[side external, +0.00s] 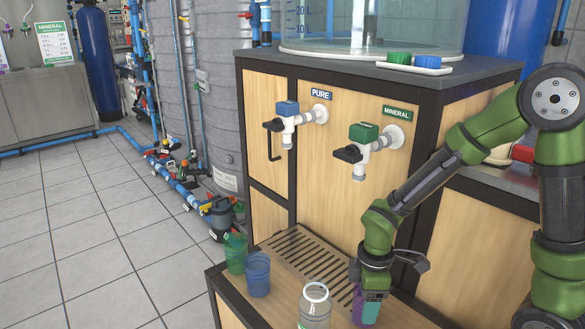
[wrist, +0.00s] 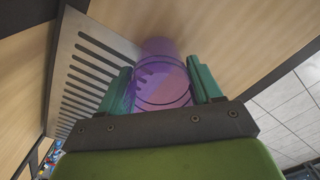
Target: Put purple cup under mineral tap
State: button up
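The purple cup (wrist: 160,75) sits between my gripper's two teal fingers in the wrist view, one at each side. Whether they press on it or only stand around it is unclear. In the side view, my gripper (side external: 367,292) points down at the right of the shelf, and the purple cup (side external: 365,309) shows between the fingers, partly hidden. I cannot tell whether the cup touches the shelf. The mineral tap (side external: 364,147), with a green top and black handle, is on the wooden panel above and left of the gripper, under the MINERAL label (side external: 397,113).
A slotted drain grate (side external: 306,262) lies in the shelf below the taps. A blue cup (side external: 257,274) and a green cup (side external: 235,253) stand at its left. A clear bottle (side external: 315,306) stands in front. The pure tap (side external: 288,122) is left of the mineral tap.

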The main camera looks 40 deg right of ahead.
jog(key=o, duration=0.5)
jog(key=shift+c, duration=0.2)
jog(key=s+r+m+t, duration=0.2)
jog(key=r+m, duration=0.3)
jog(key=r, duration=0.5)
jog(key=s+r+m+t+y, duration=0.1)
jog(key=r+m+t, duration=0.3)
jog(key=r, duration=0.6)
jog(key=shift+s+d+r+m+y, duration=0.25)
jog(key=shift+s+m, duration=0.2)
jog(key=shift+m, duration=0.75)
jog(key=shift+o, duration=0.2)
jog(key=shift+s+a+r+m+t, duration=0.1)
jog(key=shift+s+r+m+t, duration=0.2)
jog(key=shift+m+t, duration=0.45)
